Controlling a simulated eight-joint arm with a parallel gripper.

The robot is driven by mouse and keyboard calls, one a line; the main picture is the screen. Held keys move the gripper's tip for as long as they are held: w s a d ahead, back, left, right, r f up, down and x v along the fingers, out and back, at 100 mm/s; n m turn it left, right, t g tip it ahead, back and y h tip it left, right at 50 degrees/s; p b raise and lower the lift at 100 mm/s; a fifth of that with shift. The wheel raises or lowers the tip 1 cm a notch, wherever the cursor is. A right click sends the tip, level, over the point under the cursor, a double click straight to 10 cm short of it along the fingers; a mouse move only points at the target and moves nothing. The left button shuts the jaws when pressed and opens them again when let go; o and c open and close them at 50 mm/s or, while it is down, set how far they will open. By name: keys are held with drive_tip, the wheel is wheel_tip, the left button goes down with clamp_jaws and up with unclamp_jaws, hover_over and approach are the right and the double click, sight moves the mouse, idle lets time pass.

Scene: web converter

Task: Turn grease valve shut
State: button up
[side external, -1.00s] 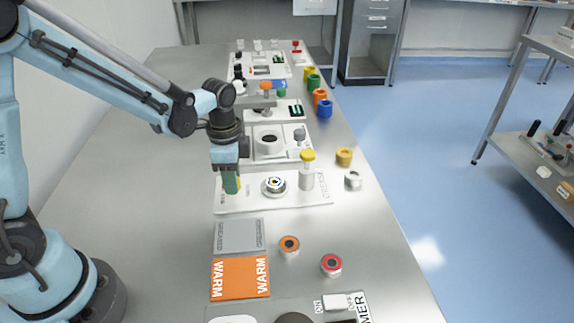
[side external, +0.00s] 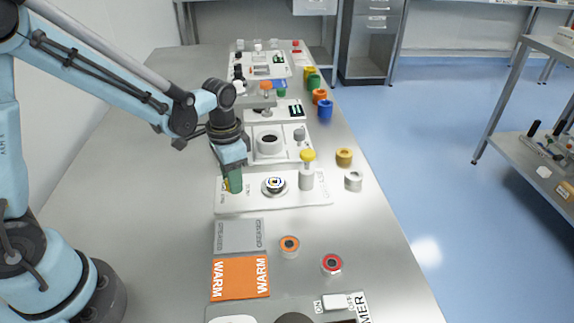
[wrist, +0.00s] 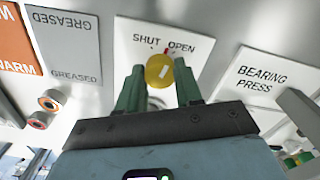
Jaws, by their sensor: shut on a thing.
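The grease valve is a round yellow knob (wrist: 160,70) with a short white mark, on a white panel labelled SHUT on the left and OPEN on the right in the wrist view. The white mark slants up to the right. My gripper (wrist: 159,82) has its two green fingers on either side of the knob, shut on it. In the side view my gripper (side external: 233,180) is low over the left end of the white panel (side external: 300,200), and its fingers hide most of the knob.
A yellow-topped white post (side external: 307,170) and a round fitting (side external: 274,185) stand on the same panel. The grey GREASED pad (side external: 239,236) and orange WARM pad (side external: 240,278) lie in front. The bearing press label (wrist: 262,77) is to the right in the wrist view.

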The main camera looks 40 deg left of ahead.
drive_tip(key=n, duration=0.5)
drive_tip(key=shift+n, duration=0.3)
drive_tip(key=n, duration=0.4)
drive_tip(key=shift+n, duration=0.3)
drive_tip(key=o, duration=1)
drive_tip(key=shift+o, duration=0.2)
drive_tip(key=shift+r, duration=0.1)
wheel_tip(320, 180, up, 12)
idle(0.3)
